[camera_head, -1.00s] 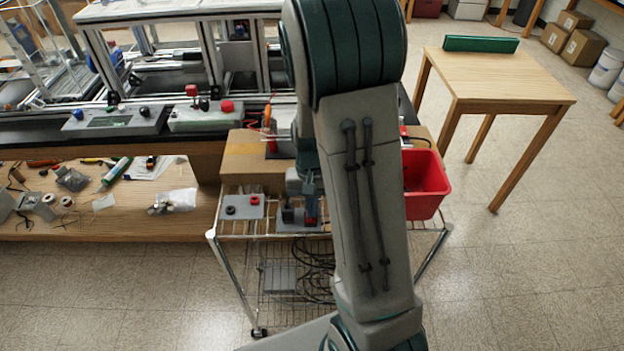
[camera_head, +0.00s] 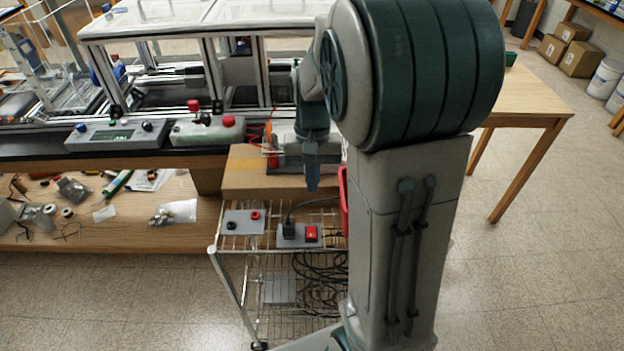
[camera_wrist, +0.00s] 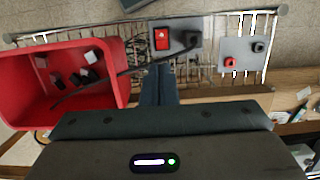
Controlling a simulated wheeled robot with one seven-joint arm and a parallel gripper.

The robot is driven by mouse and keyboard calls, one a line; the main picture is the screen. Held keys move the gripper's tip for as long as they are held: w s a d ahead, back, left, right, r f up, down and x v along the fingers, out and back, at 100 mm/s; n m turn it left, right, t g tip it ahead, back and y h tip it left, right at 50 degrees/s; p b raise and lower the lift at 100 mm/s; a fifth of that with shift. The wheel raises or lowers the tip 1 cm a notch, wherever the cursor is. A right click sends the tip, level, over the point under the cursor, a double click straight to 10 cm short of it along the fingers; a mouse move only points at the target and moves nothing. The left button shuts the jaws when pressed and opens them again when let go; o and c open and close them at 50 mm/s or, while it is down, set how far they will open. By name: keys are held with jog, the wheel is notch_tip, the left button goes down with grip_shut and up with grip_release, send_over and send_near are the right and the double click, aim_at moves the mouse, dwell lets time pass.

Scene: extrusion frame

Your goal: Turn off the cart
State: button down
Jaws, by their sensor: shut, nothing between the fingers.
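The wire cart (camera_head: 262,290) stands in the middle of the head view. On its top shelf a grey plate carries a red rocker switch (camera_head: 311,233) and a black plug with a cable (camera_head: 289,228). The switch also shows in the wrist view (camera_wrist: 162,39), beyond my fingertips. A second grey plate (camera_head: 243,222) beside it has a red and a black round knob. My gripper (camera_head: 312,184) points down above the cart, shut and empty. In the wrist view its fingers (camera_wrist: 158,75) are together and apart from the switch. Whether the switch is on or off cannot be told.
A red bin (camera_wrist: 55,85) with small blocks stands beside the switch plate, mostly hidden by my arm in the head view. A cardboard box (camera_head: 245,172) lies behind the plates. A bench with control boxes (camera_head: 205,131) is behind. A wooden table (camera_head: 525,100) stands right.

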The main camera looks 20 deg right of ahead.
jog(key=s+a+r+n+t, duration=0.2)
jog(key=s+r, duration=0.1)
jog(key=s, duration=0.3)
jog(key=s+a+r+n+t, duration=0.2)
jog(key=s+r+t, duration=0.1)
jog(key=s, duration=0.3)
jog(key=shift+s+a+r+h, duration=0.2)
jog(key=shift+s+r+h, duration=0.15)
jog(key=shift+r, duration=0.3)
